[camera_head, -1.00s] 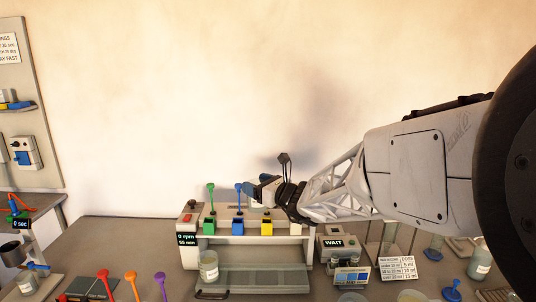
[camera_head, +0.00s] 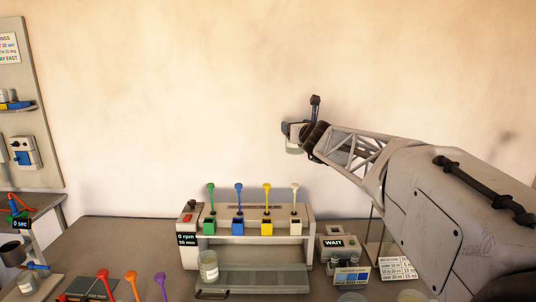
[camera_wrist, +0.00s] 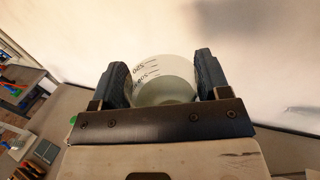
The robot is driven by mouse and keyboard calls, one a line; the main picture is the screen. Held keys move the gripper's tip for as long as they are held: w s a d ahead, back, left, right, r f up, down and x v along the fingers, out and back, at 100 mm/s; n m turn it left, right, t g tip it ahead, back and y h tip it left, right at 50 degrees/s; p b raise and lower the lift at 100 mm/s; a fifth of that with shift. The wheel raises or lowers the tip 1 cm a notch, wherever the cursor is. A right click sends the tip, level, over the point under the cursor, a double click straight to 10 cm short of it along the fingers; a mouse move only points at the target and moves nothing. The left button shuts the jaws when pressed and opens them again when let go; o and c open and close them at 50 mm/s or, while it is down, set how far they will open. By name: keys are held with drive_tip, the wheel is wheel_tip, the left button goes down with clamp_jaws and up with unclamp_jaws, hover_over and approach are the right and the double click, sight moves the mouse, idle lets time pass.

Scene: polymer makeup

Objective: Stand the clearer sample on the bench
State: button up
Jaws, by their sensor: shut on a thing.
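My gripper (camera_head: 294,130) is shut on a clear beaker (camera_head: 295,148) and holds it high above the bench, in front of the wall. In the wrist view the beaker (camera_wrist: 163,80) sits between the two dark fingers of my gripper (camera_wrist: 161,68). It has graduation marks and a pale, slightly cloudy liquid. A second beaker (camera_head: 208,266) with a white label stands at the left front of the stirrer rig, and its contents look cloudy. The bench (camera_head: 130,240) is brown.
The stirrer rig (camera_head: 257,245) carries green, blue, yellow and white paddles. Orange and purple spoons (camera_head: 131,280) lie at front left. Bench left of the rig is largely clear.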

drive_tip(key=w+d+r+m+t+h, duration=0.1)
drive_tip(key=d+r+m+h, duration=0.2)
drive_tip(key=d+r+h, duration=0.2)
drive_tip(key=d+r, duration=0.3)
drive_tip(key=d, duration=0.1)
drive_tip(key=shift+w+m+h, duration=0.15)
drive_tip(key=shift+m+h, duration=0.25)
drive_tip(key=shift+d, duration=0.1)
drive_tip(key=d+f, duration=0.2)
drive_tip(key=d, duration=0.6)
drive_tip(key=d+f+n+g+y, duration=0.1)
drive_tip(key=d+f+n+y, duration=0.2)
drive_tip(key=f, duration=0.4)
drive_tip(key=d+f+n+g+y, duration=0.1)
drive_tip(key=f+n+y, duration=0.2)
drive_tip(key=f+y, duration=0.35)
drive_tip(key=s+d+f+n+g+y, duration=0.3)
drive_tip(key=s+d+f+g, duration=0.1)
drive_tip(key=s+f, duration=0.7)
drive_tip(key=s+d+f+n+g+y, duration=0.4)
drive_tip(key=s+d+f+g, duration=0.1)
drive_tip(key=s+f, duration=0.6)
wheel_tip(320, 180, down, 2)
drive_tip(key=shift+s+f+n, duration=0.15)
drive_tip(key=shift+s+n, duration=0.05)
drive_tip(key=shift+n, duration=0.1)
